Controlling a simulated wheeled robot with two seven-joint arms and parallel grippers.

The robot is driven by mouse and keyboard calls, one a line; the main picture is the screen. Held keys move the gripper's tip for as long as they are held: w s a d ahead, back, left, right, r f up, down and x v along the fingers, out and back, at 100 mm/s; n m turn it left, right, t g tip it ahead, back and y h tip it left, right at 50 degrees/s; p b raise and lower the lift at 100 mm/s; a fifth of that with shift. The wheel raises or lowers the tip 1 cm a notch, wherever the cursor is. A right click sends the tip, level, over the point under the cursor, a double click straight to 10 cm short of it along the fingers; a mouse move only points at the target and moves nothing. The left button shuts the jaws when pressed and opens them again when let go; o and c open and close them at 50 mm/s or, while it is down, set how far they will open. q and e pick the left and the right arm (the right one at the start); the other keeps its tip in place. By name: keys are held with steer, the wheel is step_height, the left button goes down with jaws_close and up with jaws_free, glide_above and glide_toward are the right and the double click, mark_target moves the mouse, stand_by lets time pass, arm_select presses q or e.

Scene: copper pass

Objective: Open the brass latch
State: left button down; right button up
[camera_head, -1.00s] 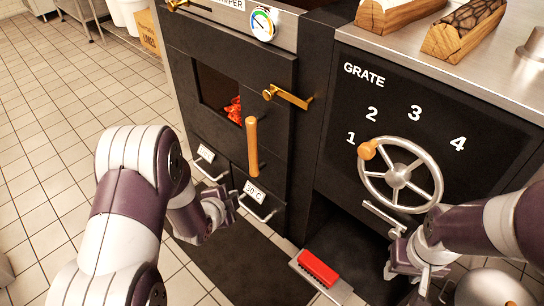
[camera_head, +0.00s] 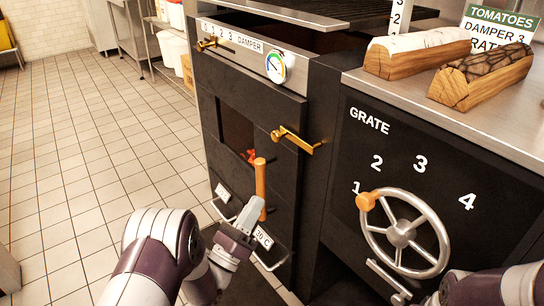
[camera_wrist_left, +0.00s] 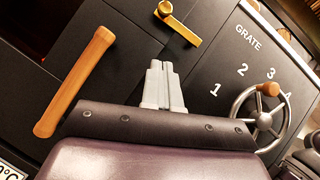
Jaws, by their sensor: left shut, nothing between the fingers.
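The brass latch (camera_head: 297,140) lies across the right edge of the dark oven door (camera_head: 262,185), its bar pointing right and slightly down. It also shows at the top of the left wrist view (camera_wrist_left: 178,22). My left gripper (camera_head: 250,212) is below the latch, near the lower end of the wooden door handle (camera_head: 260,180), with its fingers together and empty. In the left wrist view the closed fingers (camera_wrist_left: 162,85) point toward the oven front, right of the wooden handle (camera_wrist_left: 75,82) and below the latch. My right gripper is not clearly visible; only part of my right arm shows at the lower right.
The grate wheel (camera_head: 403,232) with its wooden knob stands right of the door. A temperature dial (camera_head: 276,67) and a brass damper lever (camera_head: 206,44) are above the door. Logs (camera_head: 416,52) lie on the steel counter. The tiled floor on the left is clear.

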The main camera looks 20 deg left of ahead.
arm_select(q)
steer(key=b, duration=0.2)
glide_toward(285, 136)
steer(key=w+d+f, duration=0.1)
steer(key=d+f, duration=0.1)
steer(key=shift+w+a+r+b, duration=0.15)
steer(key=shift+w+r, duration=0.25)
steer(key=shift+r, duration=0.35)
steer(key=shift+w+a+r+b, duration=0.15)
steer(key=shift+w+r, duration=0.25)
steer(key=shift+r, duration=0.3)
steer(key=shift+w+a+r+b, duration=0.15)
steer(key=shift+w+r, duration=0.25)
steer(key=shift+r, duration=0.35)
arm_select(e)
steer(key=shift+f, duration=1.4)
